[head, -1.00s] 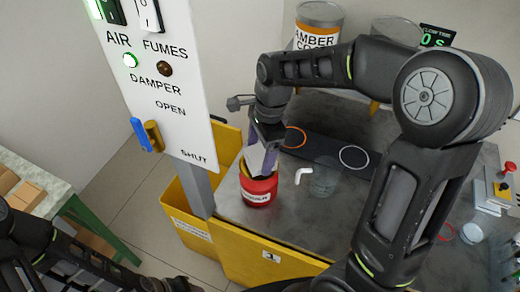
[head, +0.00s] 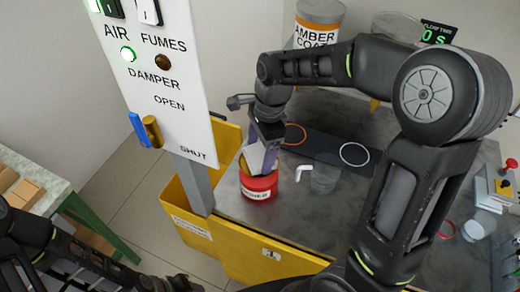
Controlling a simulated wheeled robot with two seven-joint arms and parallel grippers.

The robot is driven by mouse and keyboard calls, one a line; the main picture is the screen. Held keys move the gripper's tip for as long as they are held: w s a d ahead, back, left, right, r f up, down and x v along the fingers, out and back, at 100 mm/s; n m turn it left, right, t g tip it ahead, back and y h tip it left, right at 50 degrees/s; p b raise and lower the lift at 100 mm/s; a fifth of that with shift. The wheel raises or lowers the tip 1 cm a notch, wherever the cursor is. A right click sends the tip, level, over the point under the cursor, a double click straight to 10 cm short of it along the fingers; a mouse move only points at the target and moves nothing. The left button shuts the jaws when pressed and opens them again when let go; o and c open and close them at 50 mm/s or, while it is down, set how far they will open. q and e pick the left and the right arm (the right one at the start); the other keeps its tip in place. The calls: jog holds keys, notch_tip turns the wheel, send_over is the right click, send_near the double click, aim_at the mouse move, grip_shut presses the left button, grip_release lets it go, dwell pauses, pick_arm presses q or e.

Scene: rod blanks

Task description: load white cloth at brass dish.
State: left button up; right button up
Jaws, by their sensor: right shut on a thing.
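My right gripper (head: 259,166) points down at the top of a red can (head: 261,187) with a white label. It is shut on a pale piece that looks like the white cloth, mostly hidden between the fingers. The fingertips are at the can's top; I cannot tell whether they touch it. No brass dish shows clearly; the can's top is partly hidden by the gripper. My left arm comes in at the lower left, and its gripper is out of the picture.
Behind lies a dark mat (head: 325,147) with orange and white rings. A control panel (head: 165,85) on a post rises at left, beside a yellow bin (head: 187,222).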

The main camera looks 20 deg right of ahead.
aim_at(257, 155)
jog(key=shift+f+b, duration=0.7)
jog(key=shift+f, duration=0.4)
dwell(0.7)
jog(key=shift+f, duration=0.1)
dwell(2.3)
jog(key=shift+r+p, duration=0.35)
jog(key=shift+p, duration=0.2)
notch_tip(257, 155, up, 6)
jog(key=p, duration=0.5)
jog(key=shift+r, duration=0.2)
dwell(0.4)
